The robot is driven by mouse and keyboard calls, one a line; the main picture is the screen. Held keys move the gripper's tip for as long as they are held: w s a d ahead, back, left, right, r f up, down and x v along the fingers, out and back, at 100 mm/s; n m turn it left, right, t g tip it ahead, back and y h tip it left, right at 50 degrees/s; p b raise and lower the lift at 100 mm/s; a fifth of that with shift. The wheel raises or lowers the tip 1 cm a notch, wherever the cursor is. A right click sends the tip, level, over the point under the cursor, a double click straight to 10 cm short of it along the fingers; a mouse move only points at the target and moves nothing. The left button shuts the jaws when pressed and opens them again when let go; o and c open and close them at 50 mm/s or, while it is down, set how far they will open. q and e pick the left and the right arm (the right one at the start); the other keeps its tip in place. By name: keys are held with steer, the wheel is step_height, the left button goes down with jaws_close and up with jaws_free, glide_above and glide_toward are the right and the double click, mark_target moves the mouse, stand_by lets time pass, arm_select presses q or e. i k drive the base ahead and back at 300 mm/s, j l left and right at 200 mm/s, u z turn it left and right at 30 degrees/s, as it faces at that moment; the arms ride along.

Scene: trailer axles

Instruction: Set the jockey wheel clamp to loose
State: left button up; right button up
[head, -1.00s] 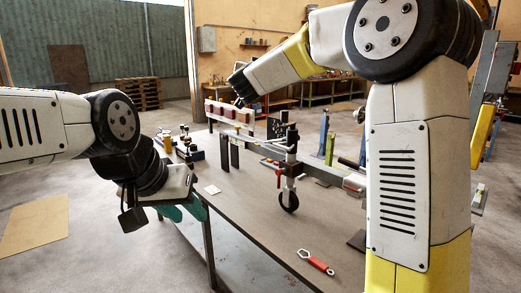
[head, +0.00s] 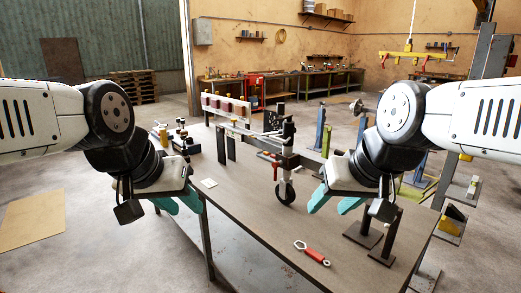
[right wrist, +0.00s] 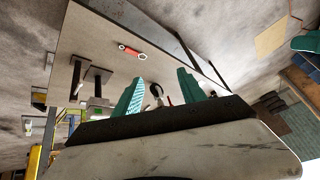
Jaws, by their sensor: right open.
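The jockey wheel (head: 286,191) stands on the far part of the table, its upright post (head: 288,135) rising through the grey trailer frame. A small red lever (head: 275,171) shows at the clamp area beside the post; its exact setting is too small to tell. My right gripper (head: 333,204) is open and empty, to the right of the wheel and nearer me. The wheel shows small between its fingers in the right wrist view (right wrist: 156,90). My left gripper (head: 179,204) has its teal fingers apart and empty, at the table's left edge.
A red-handled ring wrench (head: 313,253) lies on the front of the table (head: 255,225). Dark brackets (head: 385,240) stand at the right front corner. A white card (head: 209,183) and small parts (head: 180,140) are at the left. The table middle is clear.

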mark_target(276, 164)
steer(key=i+j, duration=0.2)
steer(key=i, duration=0.25)
steer(key=i+j+u, duration=0.1)
steer(key=i, duration=0.4)
steer(key=j, duration=0.1)
